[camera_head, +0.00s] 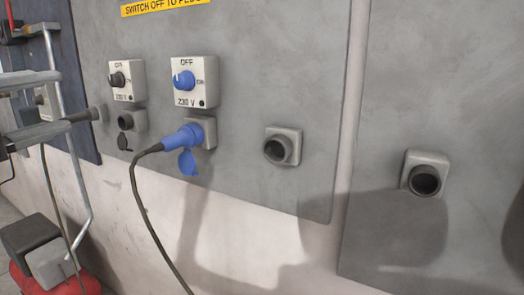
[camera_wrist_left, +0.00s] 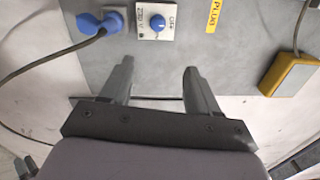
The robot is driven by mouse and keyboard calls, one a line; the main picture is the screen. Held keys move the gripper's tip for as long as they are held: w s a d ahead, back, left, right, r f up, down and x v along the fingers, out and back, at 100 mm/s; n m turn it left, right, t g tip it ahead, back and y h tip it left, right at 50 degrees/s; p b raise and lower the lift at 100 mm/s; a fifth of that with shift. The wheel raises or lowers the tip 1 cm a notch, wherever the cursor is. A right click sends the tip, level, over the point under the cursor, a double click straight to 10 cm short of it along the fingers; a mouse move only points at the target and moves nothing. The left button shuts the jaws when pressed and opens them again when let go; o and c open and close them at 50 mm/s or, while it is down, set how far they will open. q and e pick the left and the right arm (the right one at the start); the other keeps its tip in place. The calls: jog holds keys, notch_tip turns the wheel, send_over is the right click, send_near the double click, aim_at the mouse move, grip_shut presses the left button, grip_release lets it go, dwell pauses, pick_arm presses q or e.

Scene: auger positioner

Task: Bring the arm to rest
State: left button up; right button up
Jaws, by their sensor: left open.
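My left gripper (camera_head: 65,100) is at the left edge of the head view, in front of the wall. Its two grey fingers are spread apart, and nothing shows between them. In the left wrist view the same gripper (camera_wrist_left: 158,72) is open and empty, facing the grey panel (camera_wrist_left: 165,72). The blue plug (camera_head: 182,140) sits in the socket below the blue rotary switch (camera_head: 184,80), apart from my fingers. The plug (camera_wrist_left: 90,25) and the switch (camera_wrist_left: 157,23) also show at the top of the wrist view. My right gripper is in neither view.
A black rotary switch (camera_head: 118,79) and a socket with its cap hanging open (camera_head: 127,121) are left of the plug. Two dark round sockets (camera_head: 279,149) (camera_head: 426,180) are farther right. The plug's dark cable (camera_head: 143,205) hangs down. A yellow box (camera_wrist_left: 289,74) is at right in the wrist view.

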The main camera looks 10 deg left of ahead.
pick_arm(q)
jog(key=w+d+f+n+g+p, duration=0.15)
jog(key=f+n, duration=0.25)
jog(key=f, duration=0.5)
jog(key=w+d+f+n+p, duration=0.3)
jog(key=f, duration=0.5)
jog(key=w+d+f+n+g+p, duration=0.15)
jog(key=f+n, duration=0.25)
jog(key=f, duration=0.5)
jog(key=s+d+f+n+g+y+p, duration=0.1)
jog(key=s+d+f+n+y+p, duration=0.1)
jog(key=s+f+n, duration=0.3)
jog(key=s+d+f+n+g+y+p, duration=0.2)
jog(key=s+d+f+n+p, duration=0.1)
jog(key=s+f, duration=0.9)
notch_tip(320, 180, down, 5)
jog(key=d+n, duration=0.1)
jog(key=n, duration=0.1)
jog(key=shift+s+d+n+g+y, duration=0.15)
jog(key=shift+d+n+g+y, duration=0.1)
jog(key=shift+n+g+y, duration=0.05)
